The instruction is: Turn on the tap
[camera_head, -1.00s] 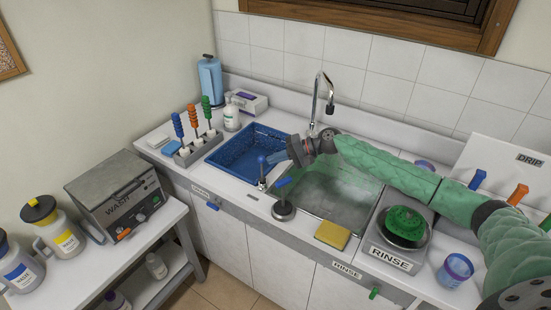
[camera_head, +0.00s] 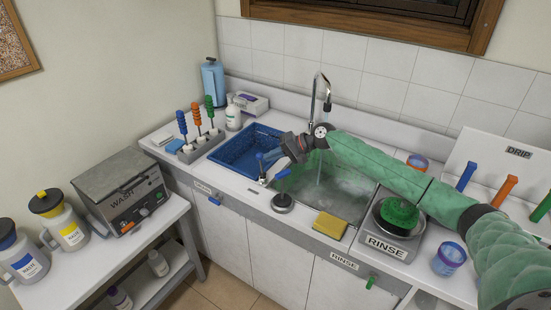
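The chrome tap (camera_head: 314,100) stands behind the steel sink (camera_head: 345,200), its spout curving over the basin. A pale vertical streak (camera_head: 318,168) below the spout looks like running water. A small chrome post with a blue top (camera_head: 262,167) stands on the front rim between the blue basin and the sink. My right gripper (camera_head: 275,158) reaches in from the right, over the sink's left side, with its fingers close to this post. Whether they touch it or are open is too small to tell. My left gripper is not in view.
A blue basin (camera_head: 236,163) lies left of the sink. A dark round plug (camera_head: 283,203) and a yellow sponge (camera_head: 330,225) are on the front edge. A bowl with a green scrubber (camera_head: 400,212) stands right, under my forearm.

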